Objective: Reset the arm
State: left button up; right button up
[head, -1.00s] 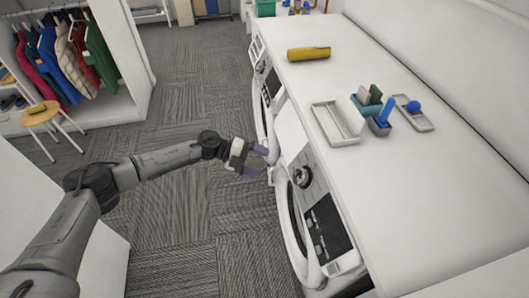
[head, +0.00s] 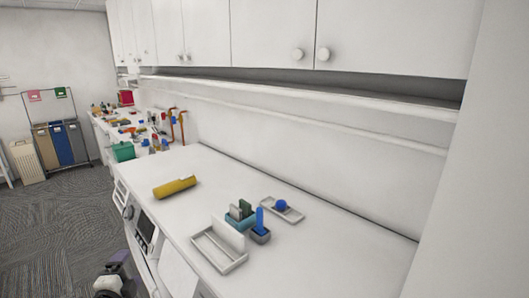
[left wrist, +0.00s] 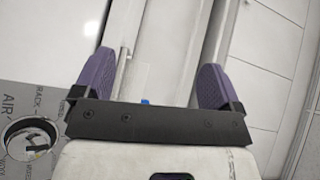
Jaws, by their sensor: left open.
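My left gripper shows at the bottom left of the head view (head: 122,262), low in front of the washing machines. In the left wrist view its two purple fingers (left wrist: 160,85) are spread wide apart with nothing between them. A machine's control panel with a round dial (left wrist: 30,138) shows at the left of the left wrist view, beside the left finger. My right gripper is not in either view.
Wall cabinets (head: 270,30) hang above. Carpet floor (head: 55,220) is clear at the left; sorting bins (head: 62,145) stand farther back.

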pick_arm(q)
jog(key=s+d+r+n+y, duration=0.3)
jog(key=d+r+n, duration=0.1)
jog(key=s+d+f+n+g+h, duration=0.1)
jog(key=s+d+f+n+g, duration=0.2)
jog(key=s+d, duration=0.35)
jog(key=s+d+f+n+g+h, duration=0.1)
jog(key=s+d+f+n+g, duration=0.25)
jog(key=s, duration=0.65)
jog(key=s+d+f+n+g+h, duration=0.15)
jog(key=s+f+g, duration=0.25)
jog(key=s+f, duration=0.8)
jog(key=s+f+n+g+h, duration=0.15)
jog(key=s+f+g, duration=0.4)
jog(key=s, duration=0.95)
notch_tip(320, 180, up, 22)
jog(key=t+p, duration=0.2)
jog(key=p, duration=2.2)
jog(key=shift+w+f+y, duration=0.15)
jog(key=shift+w+y, duration=0.05)
jog(key=shift+y, duration=0.2)
jog(key=shift+n, duration=0.25)
